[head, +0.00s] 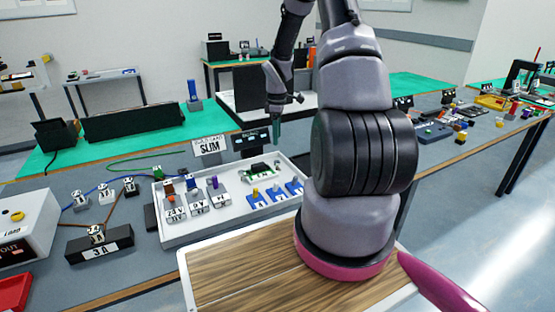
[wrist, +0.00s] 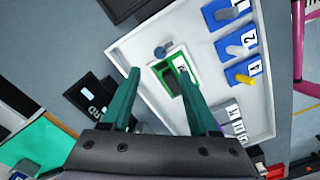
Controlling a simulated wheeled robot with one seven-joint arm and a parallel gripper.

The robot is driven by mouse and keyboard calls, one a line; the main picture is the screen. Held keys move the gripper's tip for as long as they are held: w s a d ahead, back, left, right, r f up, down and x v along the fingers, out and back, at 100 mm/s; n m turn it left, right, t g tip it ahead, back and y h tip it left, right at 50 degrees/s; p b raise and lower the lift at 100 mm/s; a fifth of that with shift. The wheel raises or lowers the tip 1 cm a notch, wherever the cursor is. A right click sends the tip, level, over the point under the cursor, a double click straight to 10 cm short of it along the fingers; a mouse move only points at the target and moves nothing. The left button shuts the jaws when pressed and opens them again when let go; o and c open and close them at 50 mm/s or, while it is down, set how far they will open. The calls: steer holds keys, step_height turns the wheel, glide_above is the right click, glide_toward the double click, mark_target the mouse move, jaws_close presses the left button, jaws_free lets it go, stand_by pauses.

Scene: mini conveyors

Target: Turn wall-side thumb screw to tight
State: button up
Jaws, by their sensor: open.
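My gripper (head: 275,134) hangs from my arm, pointing down over the back of the white tray (head: 180,238). In the wrist view my gripper (wrist: 158,74) has two teal fingers, spread apart with nothing held. A green board with a dark part (wrist: 172,78) lies in the tray, below and between the fingertips in that view; it also shows in the head view (head: 262,172). A small round blue-grey knob (wrist: 161,52) sits beside the board, just beyond the fingertips. I cannot tell for sure whether it is the wall-side thumb screw, nor its turn state.
Blue numbered blocks with levers (wrist: 238,45) stand along one tray side. Labelled terminal blocks (head: 197,203) stand at the tray's left. A black box with lit displays (head: 251,142) stands behind the tray, near a "SLIM" sign (head: 209,147).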

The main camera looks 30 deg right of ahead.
mark_target(277, 162)
step_height(277, 162, down, 10)
steer(key=shift+f, duration=0.1)
stand_by(0.4)
jaws_close()
